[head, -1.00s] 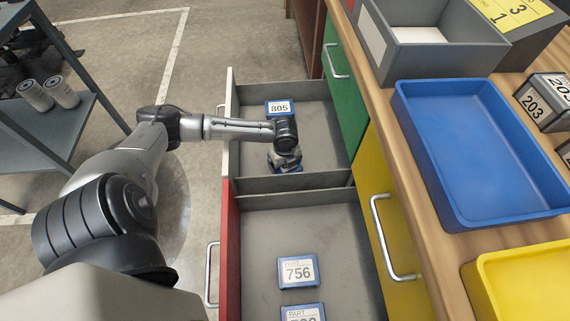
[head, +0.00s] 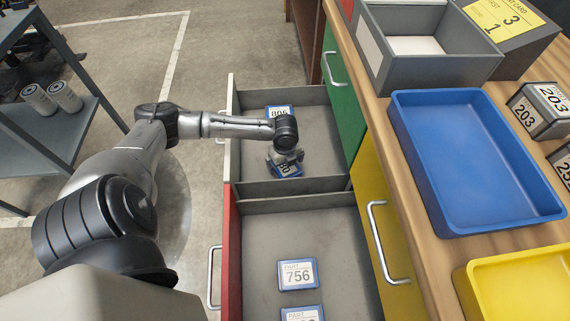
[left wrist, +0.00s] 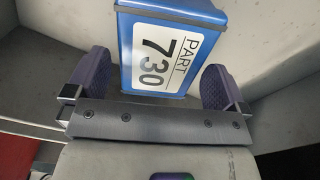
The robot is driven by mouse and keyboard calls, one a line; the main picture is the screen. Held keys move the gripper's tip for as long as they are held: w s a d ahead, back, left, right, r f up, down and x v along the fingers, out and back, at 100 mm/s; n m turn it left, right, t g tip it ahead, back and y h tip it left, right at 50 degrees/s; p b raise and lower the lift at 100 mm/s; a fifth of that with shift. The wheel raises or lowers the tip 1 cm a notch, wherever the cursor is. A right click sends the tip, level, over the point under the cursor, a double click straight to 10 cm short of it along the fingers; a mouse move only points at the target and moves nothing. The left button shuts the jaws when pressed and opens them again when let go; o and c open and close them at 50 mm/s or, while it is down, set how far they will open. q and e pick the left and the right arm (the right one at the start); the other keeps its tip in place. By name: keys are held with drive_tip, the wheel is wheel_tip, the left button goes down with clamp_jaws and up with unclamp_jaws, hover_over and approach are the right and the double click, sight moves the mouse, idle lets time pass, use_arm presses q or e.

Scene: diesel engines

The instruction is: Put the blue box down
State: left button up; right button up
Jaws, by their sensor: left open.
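The blue box (left wrist: 165,45) has a white label reading PART 730 in the left wrist view. In the head view the blue box (head: 288,171) lies inside the white-fronted open drawer (head: 315,118), partly hidden under my left gripper (head: 286,157). My left gripper also shows in the left wrist view (left wrist: 155,82), open, with one dark finger on each side of the box and a gap visible at least on the left. Whether the box lies flat on the drawer floor is hard to tell. My right gripper is not in view.
Another blue box (head: 279,110), labelled 805, lies farther back in the same drawer. The red-fronted drawer (head: 300,225) holds a box labelled 756 (head: 298,274) and one more. A blue tray (head: 445,185), a yellow tray (head: 525,285) and a grey bin (head: 425,72) stand on the bench.

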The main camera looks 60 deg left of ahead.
use_arm(q)
wheel_tip(320, 180, up, 8)
drive_tip(key=p, duration=0.3)
drive_tip(key=shift+f, duration=0.25)
drive_tip(key=shift+r+p, duration=0.5)
drive_tip(key=shift+r, duration=0.15)
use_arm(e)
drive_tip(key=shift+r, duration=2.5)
use_arm(q)
drive_tip(key=shift+d, duration=0.1)
